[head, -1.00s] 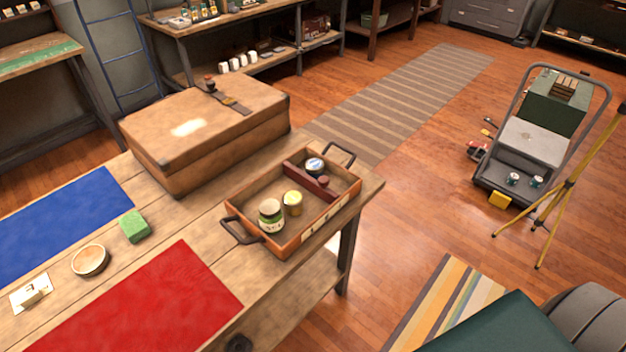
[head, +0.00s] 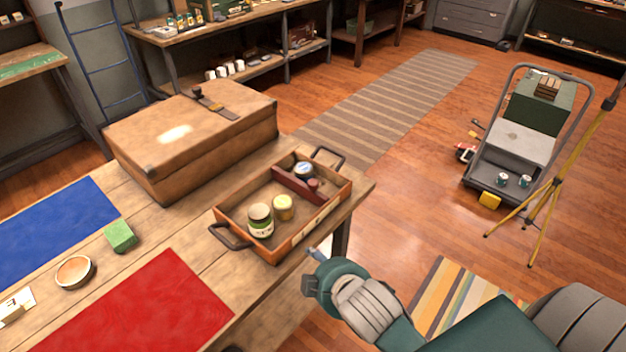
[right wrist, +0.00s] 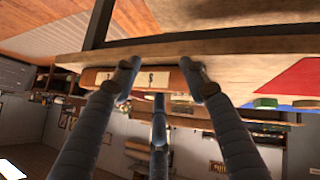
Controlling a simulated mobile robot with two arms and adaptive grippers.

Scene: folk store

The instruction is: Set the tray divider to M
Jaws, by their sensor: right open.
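The orange-brown tray (head: 221,208) stands on the workbench with a dark handle at each end. A dark red divider (head: 293,182) with a small knob (head: 313,184) crosses it, nearer the far end. A green-labelled jar (head: 260,222) and a yellow jar (head: 283,207) stand in the near compartment. A blue-and-white tin (head: 304,171) is in the far one. My right gripper (head: 314,268) is beside the bench edge, apart from the tray. In the right wrist view its open fingers (right wrist: 160,76) are empty before the tray's label strip (right wrist: 152,78). An S shows there; other letters are partly hidden.
A brown case (head: 190,140) stands behind the tray. A green block (head: 120,236), a round wooden bowl (head: 75,272), a blue mat (head: 50,225) and a red mat (head: 150,305) are to the left. A loaded cart (head: 515,150) and yellow tripod (head: 548,190) stand right.

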